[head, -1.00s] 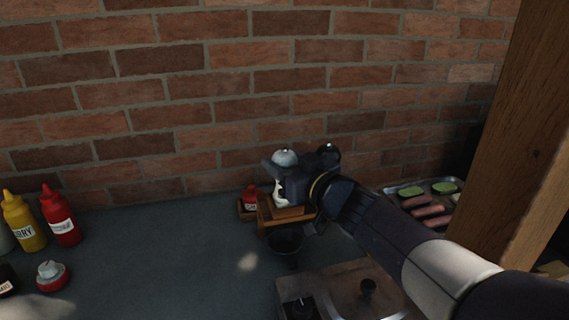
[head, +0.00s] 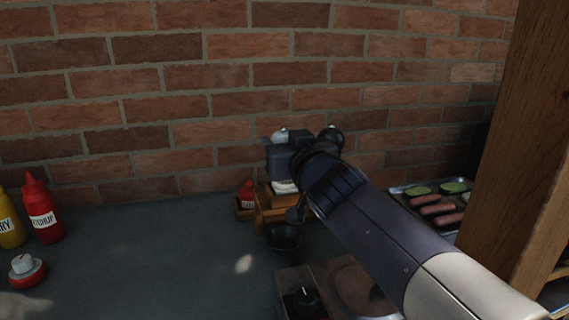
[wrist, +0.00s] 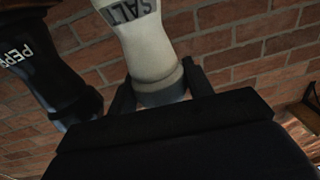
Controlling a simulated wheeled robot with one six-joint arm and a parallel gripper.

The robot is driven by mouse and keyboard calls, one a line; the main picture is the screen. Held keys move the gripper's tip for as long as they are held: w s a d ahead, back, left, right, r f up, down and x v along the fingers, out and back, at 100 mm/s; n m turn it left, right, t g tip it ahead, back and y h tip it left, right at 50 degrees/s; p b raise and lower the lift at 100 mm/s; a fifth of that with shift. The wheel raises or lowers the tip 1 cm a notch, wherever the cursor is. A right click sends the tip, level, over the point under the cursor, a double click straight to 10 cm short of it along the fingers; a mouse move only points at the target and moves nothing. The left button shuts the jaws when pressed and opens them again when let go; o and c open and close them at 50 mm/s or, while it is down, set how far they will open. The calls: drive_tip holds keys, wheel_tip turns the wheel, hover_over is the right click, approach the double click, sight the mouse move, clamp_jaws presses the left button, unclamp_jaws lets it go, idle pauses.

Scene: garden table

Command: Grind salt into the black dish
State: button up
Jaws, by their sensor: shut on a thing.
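The salt mill is white with a grey cap (head: 280,136). In the wrist view the mill (wrist: 150,40) shows its SALT lettering upside down, with a grey end between my fingers. My gripper (head: 284,160) is shut on the mill above a small wooden stand (head: 272,208). My gripper hides most of the mill in the head view; a white part shows below the jaws. The fingers also show in the wrist view (wrist: 160,92). The black dish (head: 286,239) is on the table in front of the stand, below my gripper.
A black pepper mill (wrist: 45,65) is close beside the salt mill. A small red container (head: 247,194) sits left on the stand. A brick wall rises close behind. A burner unit (head: 297,280) is in front; a food tray (head: 410,203) and wooden post (head: 508,150) are right. Sauce bottles (head: 42,212) are left.

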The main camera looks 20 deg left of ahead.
drive_tip(key=shift+s+a+f+m+t+h+b, duration=0.15)
drive_tip(key=shift+m+t+h+b, duration=0.35)
drive_tip(key=shift+b, duration=2.35)
drive_tip(key=shift+f+m+t+h+b, duration=0.25)
drive_tip(key=shift+m+t+h+b, duration=0.25)
drive_tip(key=shift+b, duration=2.3)
